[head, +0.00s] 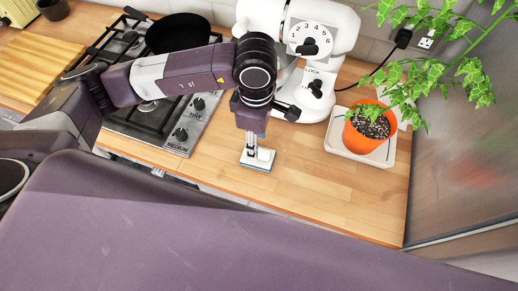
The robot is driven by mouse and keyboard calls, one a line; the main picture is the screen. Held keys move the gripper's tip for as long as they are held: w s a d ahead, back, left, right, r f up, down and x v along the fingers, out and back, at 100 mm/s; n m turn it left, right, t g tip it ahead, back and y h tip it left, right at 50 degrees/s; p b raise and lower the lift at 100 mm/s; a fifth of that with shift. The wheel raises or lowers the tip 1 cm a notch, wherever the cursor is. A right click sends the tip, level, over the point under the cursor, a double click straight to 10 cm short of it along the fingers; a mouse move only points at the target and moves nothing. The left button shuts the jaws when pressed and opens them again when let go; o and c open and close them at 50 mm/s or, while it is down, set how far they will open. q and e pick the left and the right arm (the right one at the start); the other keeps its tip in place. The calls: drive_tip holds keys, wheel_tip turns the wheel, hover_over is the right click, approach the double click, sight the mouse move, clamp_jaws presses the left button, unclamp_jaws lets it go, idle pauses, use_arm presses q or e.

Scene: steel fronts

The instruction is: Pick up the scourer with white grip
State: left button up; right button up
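The scourer with white grip (263,160) lies on the wooden counter in front of the white stand mixer. Its top is white, and a thin blue layer shows along its lower edge. My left arm reaches in from the left and bends down over it. My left gripper (251,149) points down at the scourer, with its fingertips at or just above the white grip. The wrist and fingers hide part of the scourer. The fingers are too small here to tell whether they are closed on it. My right gripper is out of view.
A white stand mixer (325,28) with dials stands close behind the gripper. A gas hob (182,134) with a black pan (178,33) is at left, near a cutting board (32,68). An orange plant pot (362,141) stands on a white tray (338,141). Counter right of the scourer is clear.

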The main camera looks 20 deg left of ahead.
use_arm(q)
wheel_tip(320, 180, down, 2)
drive_tip(key=shift+f+p, duration=0.25)
drive_tip(key=shift+p, duration=0.9)
wheel_tip(320, 180, down, 3)
drive_tip(key=shift+w+d+r+p, duration=0.1)
drive_tip(key=shift+r+p, duration=0.05)
drive_tip(key=shift+p, duration=0.15)
clamp_jaws()
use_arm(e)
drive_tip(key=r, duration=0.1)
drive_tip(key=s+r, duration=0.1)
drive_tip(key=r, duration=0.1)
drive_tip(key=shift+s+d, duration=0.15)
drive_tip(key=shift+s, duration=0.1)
